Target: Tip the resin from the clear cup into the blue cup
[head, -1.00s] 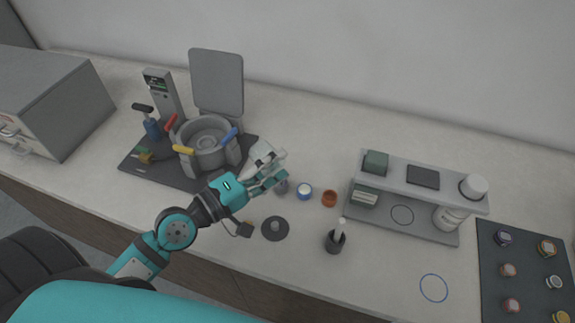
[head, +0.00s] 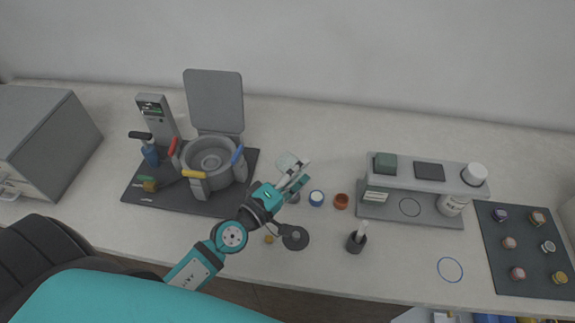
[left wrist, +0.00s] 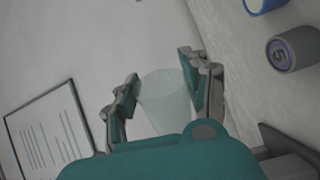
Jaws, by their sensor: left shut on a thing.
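The clear cup (head: 289,160) is pale and see-through. It is held between the fingers of my left gripper (head: 295,183), above the counter. In the left wrist view the cup (left wrist: 168,98) sits between the two fingers of the gripper (left wrist: 165,92); I cannot make out the resin inside. The blue cup (head: 316,198) stands upright on the counter, just right of and nearer than the held cup. Only its edge shows at the top right of the left wrist view (left wrist: 264,4). My right gripper is not in view.
A grey piece marked 5 (left wrist: 293,49) stands beside the blue cup. A brown cup (head: 341,201) is to its right. A dark holder (head: 356,242) and a round dark disc (head: 295,237) are nearer. The mounting press (head: 211,162) is left; a grey shelf (head: 427,175) is right.

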